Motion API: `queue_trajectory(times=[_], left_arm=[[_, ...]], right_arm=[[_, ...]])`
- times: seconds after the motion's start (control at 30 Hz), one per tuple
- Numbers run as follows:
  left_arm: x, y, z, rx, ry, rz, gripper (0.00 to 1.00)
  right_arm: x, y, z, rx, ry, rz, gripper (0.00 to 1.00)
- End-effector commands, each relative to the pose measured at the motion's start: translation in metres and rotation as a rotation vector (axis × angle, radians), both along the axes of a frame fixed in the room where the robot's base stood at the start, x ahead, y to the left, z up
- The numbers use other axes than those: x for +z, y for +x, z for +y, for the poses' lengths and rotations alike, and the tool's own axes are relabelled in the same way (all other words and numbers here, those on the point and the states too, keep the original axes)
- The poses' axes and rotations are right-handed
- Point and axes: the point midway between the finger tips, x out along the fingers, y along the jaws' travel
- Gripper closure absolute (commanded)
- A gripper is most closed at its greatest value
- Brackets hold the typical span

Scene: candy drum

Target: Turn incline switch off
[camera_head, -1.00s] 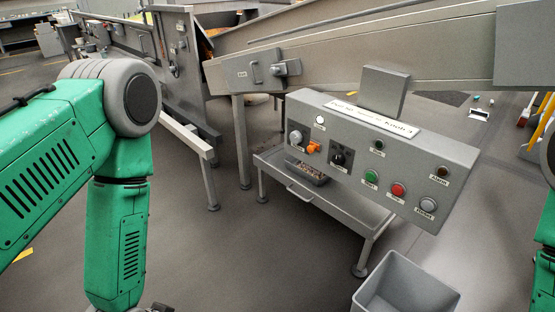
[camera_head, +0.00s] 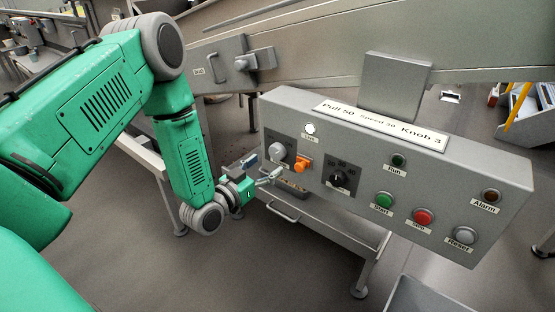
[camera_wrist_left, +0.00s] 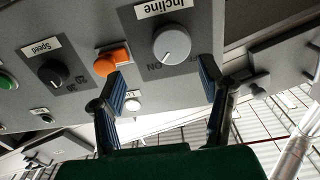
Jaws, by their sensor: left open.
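The incline switch (camera_head: 277,151) is a round grey knob at the left end of the grey control panel (camera_head: 455,150). In the left wrist view the incline switch (camera_wrist_left: 172,45), under its "Incline" label, appears upside down, with a pointer line on its face near "ON". My left gripper (camera_head: 262,168) is in front of the panel's left end, close to the knob. In the left wrist view its two blue-padded fingers (camera_wrist_left: 162,85) are spread apart with nothing between them, the knob just beyond their tips. My right gripper is not in view.
Next to the knob is an orange switch (camera_head: 302,163), then a black speed knob (camera_head: 339,179). Green start (camera_head: 384,201), red stop (camera_head: 424,217) and grey reset (camera_head: 464,236) buttons lie further right. A metal table with a tray stands below the panel.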

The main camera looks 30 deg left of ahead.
Motion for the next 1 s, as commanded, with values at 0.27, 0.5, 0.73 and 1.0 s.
queue_trajectory(times=[0.27,0.5,0.73,1.0], left_arm=[[-0.006,0.048,0.005,0.003,-0.010,0.000,0.37],[-0.002,0.061,-0.002,0.002,-0.005,0.001,0.37],[-0.002,0.061,-0.002,0.002,-0.004,0.002,0.37],[-0.004,0.061,-0.001,-0.003,-0.010,0.005,0.85]], right_arm=[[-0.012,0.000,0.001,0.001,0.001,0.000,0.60],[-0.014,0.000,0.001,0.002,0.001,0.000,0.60],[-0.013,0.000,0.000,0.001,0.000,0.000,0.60],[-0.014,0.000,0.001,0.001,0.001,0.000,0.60]])
